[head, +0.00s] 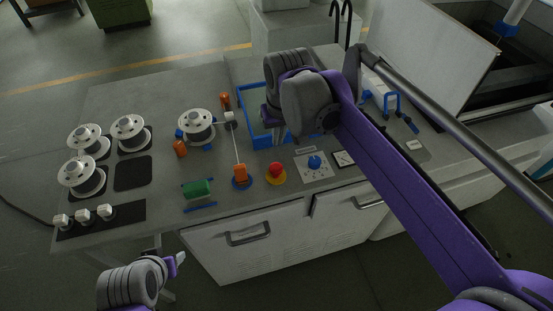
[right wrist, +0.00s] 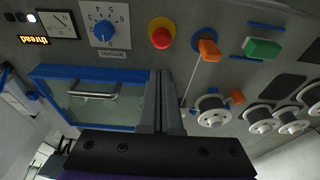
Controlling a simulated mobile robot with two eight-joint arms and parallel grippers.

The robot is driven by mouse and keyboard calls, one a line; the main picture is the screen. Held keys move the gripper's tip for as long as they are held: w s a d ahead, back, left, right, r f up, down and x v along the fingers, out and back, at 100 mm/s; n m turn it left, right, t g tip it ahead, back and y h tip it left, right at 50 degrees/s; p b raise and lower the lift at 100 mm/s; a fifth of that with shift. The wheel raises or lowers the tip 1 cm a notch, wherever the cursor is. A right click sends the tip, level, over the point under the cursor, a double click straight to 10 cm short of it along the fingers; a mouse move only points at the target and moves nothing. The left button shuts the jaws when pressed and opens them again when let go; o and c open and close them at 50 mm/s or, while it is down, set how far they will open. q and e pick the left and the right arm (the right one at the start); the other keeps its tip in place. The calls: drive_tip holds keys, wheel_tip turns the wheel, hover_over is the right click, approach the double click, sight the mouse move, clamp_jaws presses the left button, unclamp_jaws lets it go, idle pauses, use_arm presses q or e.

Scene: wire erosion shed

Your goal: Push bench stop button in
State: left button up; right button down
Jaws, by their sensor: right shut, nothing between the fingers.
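The stop button (head: 277,169) is a red mushroom head on a round yellow base on the grey bench top, near its front edge. It also shows in the right wrist view (right wrist: 161,38) at top centre. My right gripper (head: 277,142) is over the bench, behind the button in the head view and near the blue-framed opening. In the right wrist view its fingers (right wrist: 160,76) are together and empty, pointing toward the button with a visible gap. My left gripper (head: 178,261) is low at the front left, off the bench; its finger opening is unclear.
A dial plate (head: 314,165) lies to the right. A green block (head: 197,189) and several spools occupy the left.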

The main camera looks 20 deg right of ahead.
sight(276, 165)
drive_tip(key=x, duration=0.6)
drive_tip(key=s+x, duration=0.1)
drive_tip(key=x, duration=0.2)
drive_tip(key=shift+f, duration=0.3)
use_arm(q)
drive_tip(key=shift+s+f, duration=0.1)
drive_tip(key=shift+f, duration=0.15)
use_arm(e)
drive_tip(key=shift+f, duration=0.5)
